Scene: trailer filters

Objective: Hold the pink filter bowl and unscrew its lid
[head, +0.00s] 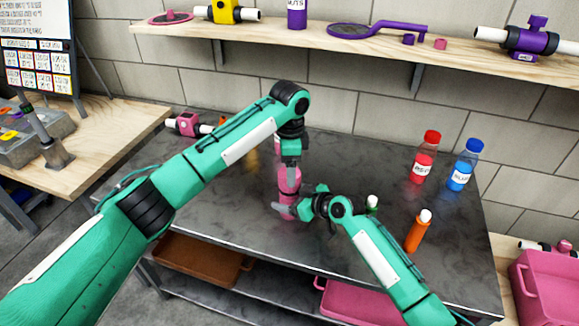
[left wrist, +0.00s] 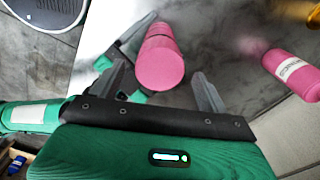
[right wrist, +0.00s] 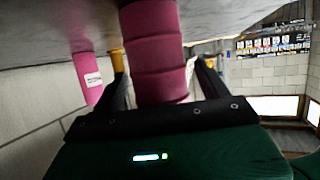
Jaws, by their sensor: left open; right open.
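The pink filter bowl with its lid (head: 289,183) stands upright on the dark metal table, partly covered by my grippers in the head view. My left gripper (head: 291,166) points down over its top. In the left wrist view the round pink lid (left wrist: 162,68) lies between the spread fingers, with gaps at both sides. My right gripper (head: 287,208) comes from the right at the lower part of the bowl. In the right wrist view the pink body (right wrist: 155,55) lies between the open fingers; contact cannot be told.
A labelled pink bottle (left wrist: 292,70) stands close behind. Red (head: 424,160), blue (head: 464,168) and orange (head: 416,234) bottles stand to the right. A pink pipe filter (head: 187,123) lies at the back left. A wooden shelf (head: 340,42) runs above. The front middle of the table is clear.

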